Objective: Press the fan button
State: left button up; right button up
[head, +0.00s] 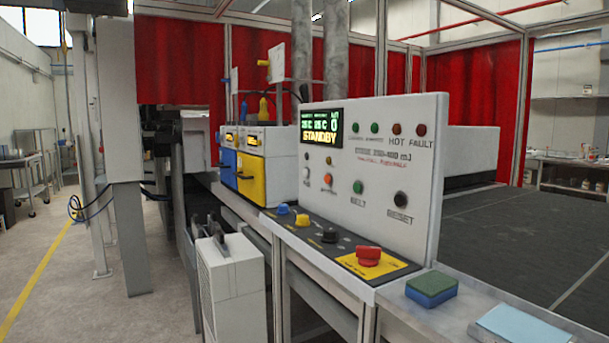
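A light grey control panel (375,220) stands upright on the machine. A pale button (306,174) is at its lower left; the short label under it is too small to read surely, so I cannot confirm it is the fan button. To its right are an orange button (328,178), a green button (358,187) labelled BELT and a black button (400,198) labelled RESET. The display (321,127) reads STANDBY. Neither of my grippers is in view.
A red emergency knob (368,255) on a yellow plate and small blue, yellow and black knobs sit on the ledge below. A green-blue sponge (432,287) and light blue cloth (518,325) lie in front. A white box (232,290) stands left. The floor further left is open.

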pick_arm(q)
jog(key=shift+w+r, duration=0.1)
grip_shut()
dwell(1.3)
